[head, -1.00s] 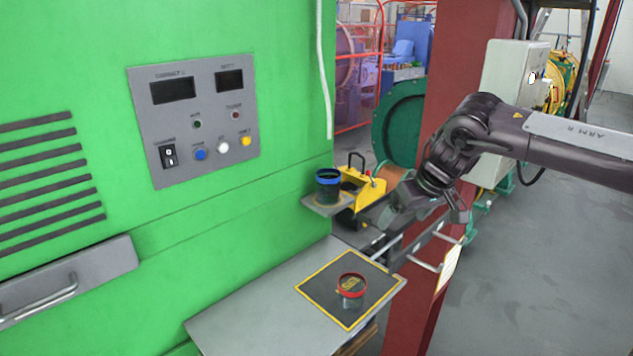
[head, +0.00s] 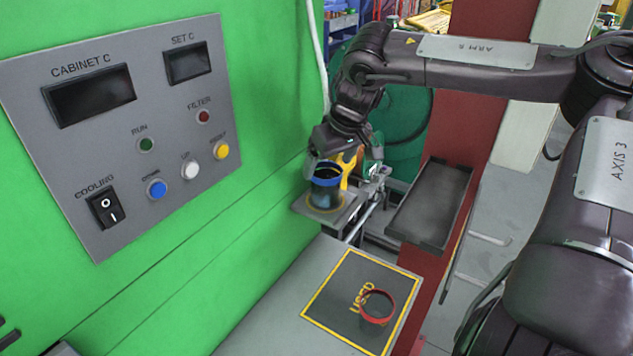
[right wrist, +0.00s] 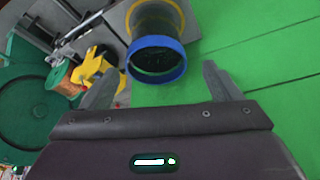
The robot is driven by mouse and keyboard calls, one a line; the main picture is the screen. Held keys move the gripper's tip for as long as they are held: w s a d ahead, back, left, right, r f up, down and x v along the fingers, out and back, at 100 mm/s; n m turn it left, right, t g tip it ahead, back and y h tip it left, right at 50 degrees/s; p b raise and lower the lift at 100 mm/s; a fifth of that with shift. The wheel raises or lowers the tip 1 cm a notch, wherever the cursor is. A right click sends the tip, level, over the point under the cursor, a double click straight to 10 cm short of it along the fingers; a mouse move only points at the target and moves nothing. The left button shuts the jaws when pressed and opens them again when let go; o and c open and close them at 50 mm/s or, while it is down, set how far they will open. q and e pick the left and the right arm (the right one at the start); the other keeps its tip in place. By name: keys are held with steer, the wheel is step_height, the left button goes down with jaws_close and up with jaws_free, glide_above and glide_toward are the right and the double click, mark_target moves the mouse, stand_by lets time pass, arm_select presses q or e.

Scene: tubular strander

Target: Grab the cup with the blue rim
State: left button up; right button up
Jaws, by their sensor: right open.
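The cup with the blue rim (head: 325,187) is dark and stands upright on a small grey shelf (head: 342,214) at the green cabinet's side. In the right wrist view the blue-rimmed cup (right wrist: 157,58) sits just beyond the fingers, between their lines. My right gripper (head: 345,168) is open and empty, just above and behind the cup in the head view; its fingertips also show in the right wrist view (right wrist: 157,78). A cup with a red rim (head: 377,306) stands on the black mat marked USED (head: 340,291). My left gripper is out of view.
The green cabinet (head: 265,140) with its grey control panel (head: 120,130) rises close on the left of the cup. A yellow object (right wrist: 97,70) stands near the cup. An empty dark tray (head: 432,205) is by the red post (head: 470,130).

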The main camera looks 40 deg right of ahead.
mark_target(324, 176)
steer(key=shift+w+d+f, duration=0.1)
steer(key=shift+f, duration=0.6)
steer(key=p+x, duration=0.1)
steer(key=x, duration=0.1)
steer(key=p+x, duration=0.1)
steer(key=x, duration=0.1)
steer(key=shift+w+d, duration=0.25)
steer(key=shift+w, duration=0.1)
steer(key=shift+w+f, duration=0.15)
steer(key=shift+f, duration=0.25)
steer(key=shift+c, duration=1.8)
steer(key=c, duration=0.7)
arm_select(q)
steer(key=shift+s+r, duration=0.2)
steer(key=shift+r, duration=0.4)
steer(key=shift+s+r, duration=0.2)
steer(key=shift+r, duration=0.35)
arm_select(e)
steer(key=shift+c, duration=0.8)
steer(key=shift+r, duration=0.1)
